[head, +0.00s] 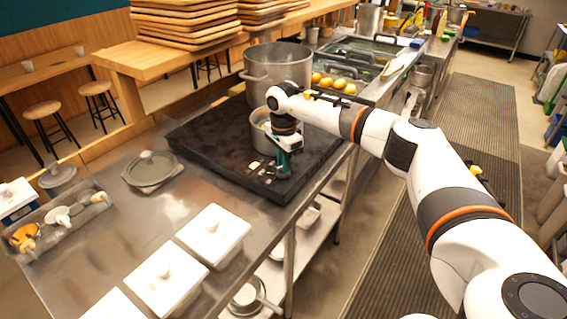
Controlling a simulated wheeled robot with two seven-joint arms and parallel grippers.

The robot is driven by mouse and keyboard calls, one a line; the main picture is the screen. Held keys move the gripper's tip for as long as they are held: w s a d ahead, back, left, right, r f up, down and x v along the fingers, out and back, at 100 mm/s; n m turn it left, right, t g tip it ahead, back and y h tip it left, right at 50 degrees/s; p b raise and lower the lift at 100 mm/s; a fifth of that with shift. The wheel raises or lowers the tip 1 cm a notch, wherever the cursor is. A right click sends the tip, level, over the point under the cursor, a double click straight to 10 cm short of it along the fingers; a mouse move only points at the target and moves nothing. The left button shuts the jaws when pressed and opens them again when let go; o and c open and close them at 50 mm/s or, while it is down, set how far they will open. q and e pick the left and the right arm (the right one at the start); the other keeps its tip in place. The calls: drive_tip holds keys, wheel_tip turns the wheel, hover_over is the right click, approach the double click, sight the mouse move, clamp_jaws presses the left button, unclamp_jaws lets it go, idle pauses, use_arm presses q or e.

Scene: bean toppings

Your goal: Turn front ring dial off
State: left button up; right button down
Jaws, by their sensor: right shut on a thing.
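The black cooktop (212,132) lies on the steel counter. Its dials sit along its right front edge, small and mostly covered by my right gripper (278,173). My right arm reaches in from the right, and the gripper points down at that edge. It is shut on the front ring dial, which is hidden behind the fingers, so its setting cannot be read. A small metal pot (258,137) stands on the front ring, just behind the gripper and partly covered by it. A large pot (277,62) stands on the back ring. My left gripper is not in view.
White lidded containers (168,280) line the counter's front. A lidded grey dish (152,170) and a tray of utensils (75,222) stand left. Yellow food (335,83) lies beyond the cooktop. A ribbed floor mat (480,120) runs along the right.

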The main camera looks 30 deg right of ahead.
drive_tip(key=shift+r, duration=0.15)
idle(0.3)
drive_tip(key=c, duration=1.4)
unclamp_jaws()
wheel_tip(320, 180, up, 12)
drive_tip(key=b, duration=0.2)
